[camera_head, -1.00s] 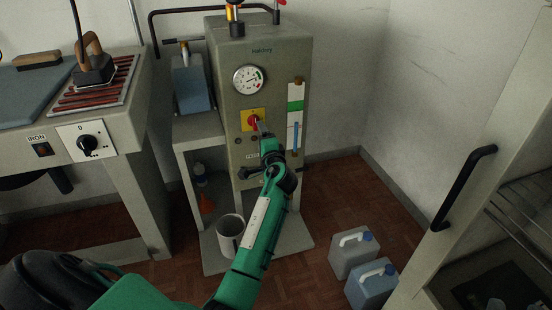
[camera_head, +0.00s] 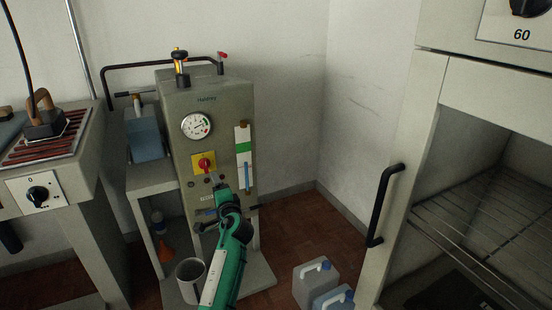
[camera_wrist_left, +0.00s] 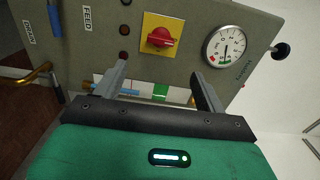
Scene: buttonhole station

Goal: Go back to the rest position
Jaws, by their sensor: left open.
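My left gripper (camera_head: 217,183) is in front of the grey Haldrey machine (camera_head: 183,88), below and slightly right of its red rotary switch (camera_head: 204,163). In the left wrist view the jaws (camera_wrist_left: 160,69) are open with nothing held between them. The red switch (camera_wrist_left: 162,38) on its yellow plate shows beyond the fingertips, apart from them. The round gauge (camera_head: 197,125) sits above the switch, and it also shows in the left wrist view (camera_wrist_left: 226,47). My right gripper is not in view.
An ironing table (camera_head: 77,175) with an iron (camera_head: 44,122) stands at the left. Plastic jugs (camera_head: 314,282) stand on the floor right of the machine. An open cabinet with a black door handle (camera_head: 382,204) fills the right side.

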